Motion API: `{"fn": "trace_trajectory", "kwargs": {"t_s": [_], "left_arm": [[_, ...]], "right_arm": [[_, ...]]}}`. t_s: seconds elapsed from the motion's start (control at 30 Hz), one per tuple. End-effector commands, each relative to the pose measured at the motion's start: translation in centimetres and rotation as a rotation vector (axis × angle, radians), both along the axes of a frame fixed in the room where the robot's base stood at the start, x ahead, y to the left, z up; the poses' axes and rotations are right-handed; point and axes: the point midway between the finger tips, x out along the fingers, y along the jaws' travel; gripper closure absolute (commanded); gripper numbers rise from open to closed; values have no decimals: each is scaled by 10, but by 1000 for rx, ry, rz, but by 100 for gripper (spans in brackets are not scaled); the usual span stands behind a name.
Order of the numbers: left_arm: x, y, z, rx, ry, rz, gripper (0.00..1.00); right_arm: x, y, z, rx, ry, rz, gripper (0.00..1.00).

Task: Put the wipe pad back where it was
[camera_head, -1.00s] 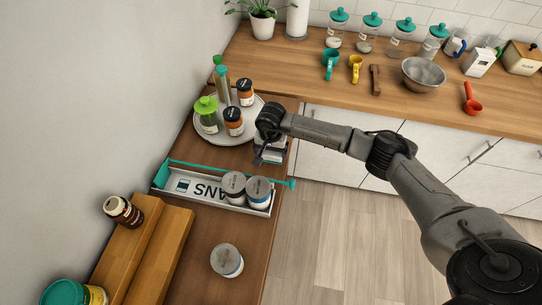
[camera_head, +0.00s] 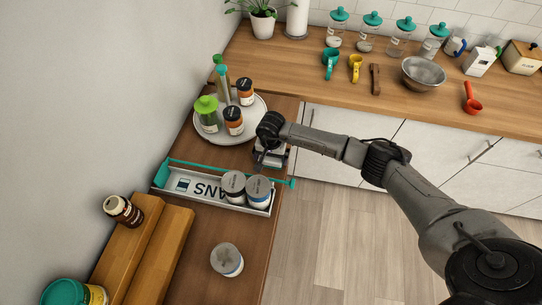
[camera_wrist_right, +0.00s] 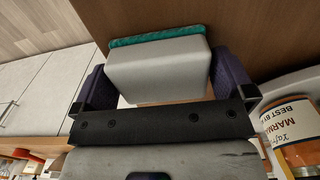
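The wipe pad (camera_wrist_right: 158,70) is a pale grey block with a teal edge, in the right wrist view. It lies between the two purple fingers of my right gripper (camera_wrist_right: 165,85), which press close against its sides. In the head view my right gripper (camera_head: 272,150) points down near the right edge of the brown side counter, just below the round tray. There the pad (camera_head: 274,159) shows only in part under the wrist. I cannot tell whether it touches the counter. My left gripper is not in view.
A round tray (camera_head: 208,133) with jars and bottles stands just beyond the gripper. A long white box (camera_head: 215,194) with a teal rail and two cans lies nearer. A lone can (camera_head: 227,260) and a wooden step rack (camera_head: 160,250) stand in front. Floor drops away right.

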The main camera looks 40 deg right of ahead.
Motion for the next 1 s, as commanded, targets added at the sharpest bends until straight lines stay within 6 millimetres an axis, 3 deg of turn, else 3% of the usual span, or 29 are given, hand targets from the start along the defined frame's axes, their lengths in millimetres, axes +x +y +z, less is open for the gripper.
{"fn": "trace_trajectory", "kwargs": {"t_s": [0.27, 0.7, 1.0], "left_arm": [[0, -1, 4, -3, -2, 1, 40], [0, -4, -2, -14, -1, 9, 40], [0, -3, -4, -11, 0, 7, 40]], "right_arm": [[1, 0, 10, -1, -2, 1, 0], [1, 0, 88, -1, -3, 1, 0], [0, 0, 118, -1, -1, 0, 0]]}}
